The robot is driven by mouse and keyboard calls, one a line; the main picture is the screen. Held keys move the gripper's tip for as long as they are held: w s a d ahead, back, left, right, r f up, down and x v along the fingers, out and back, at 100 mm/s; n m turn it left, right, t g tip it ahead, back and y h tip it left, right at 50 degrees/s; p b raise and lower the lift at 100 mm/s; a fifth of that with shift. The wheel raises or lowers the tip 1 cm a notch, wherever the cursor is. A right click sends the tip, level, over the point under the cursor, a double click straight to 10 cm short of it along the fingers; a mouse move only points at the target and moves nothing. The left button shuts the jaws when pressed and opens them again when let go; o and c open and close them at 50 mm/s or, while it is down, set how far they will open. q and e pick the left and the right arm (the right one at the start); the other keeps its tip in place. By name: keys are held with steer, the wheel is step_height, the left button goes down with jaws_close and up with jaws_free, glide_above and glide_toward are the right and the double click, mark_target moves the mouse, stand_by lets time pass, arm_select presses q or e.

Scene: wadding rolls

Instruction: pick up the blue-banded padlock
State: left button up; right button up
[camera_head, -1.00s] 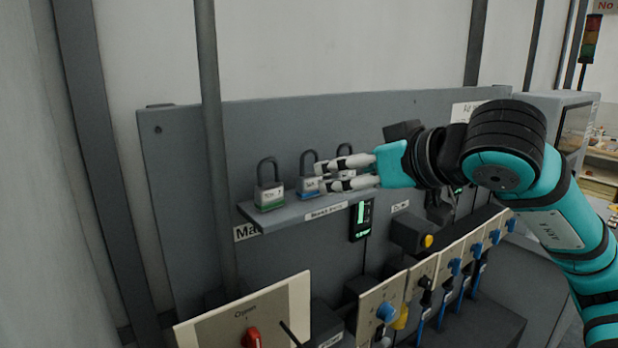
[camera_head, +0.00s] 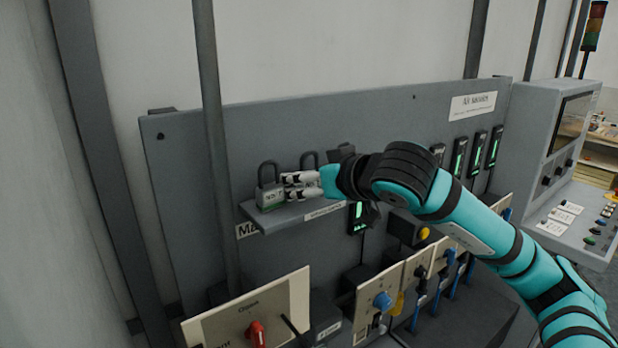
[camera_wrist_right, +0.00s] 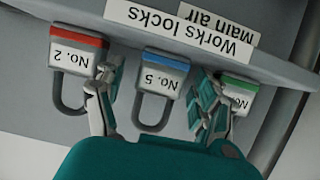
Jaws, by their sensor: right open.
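The blue-banded padlock, labelled No. 5 (camera_wrist_right: 160,80), is in the middle of the right wrist view, which shows it upside down. In the head view its shackle (camera_head: 309,156) shows above my right gripper (camera_head: 287,187), whose fingers hide its body. My right gripper (camera_wrist_right: 157,88) is open, with one finger on each side of this padlock in the wrist view. I cannot tell whether they touch it. The green-banded padlock (camera_head: 267,192) stands to its left in the head view. The red-banded padlock, No. 2 (camera_wrist_right: 76,55), is on the other side. My left gripper is not in view.
The padlocks stand on a grey shelf (camera_head: 268,222) fixed to a grey panel (camera_head: 400,115). The neighbouring padlocks are close to the fingers. A grey post (camera_head: 212,120) rises left of the shelf. Switches and a red knob (camera_head: 255,334) are below.

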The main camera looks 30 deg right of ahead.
steer(key=shift+s, duration=0.1)
steer(key=shift+c, duration=1.3)
steer(key=c, duration=1.1)
steer(key=shift+r, duration=0.2)
step_height(320, 180, up, 10)
steer(key=shift+f+b, duration=0.15)
steer(key=shift+b, duration=0.5)
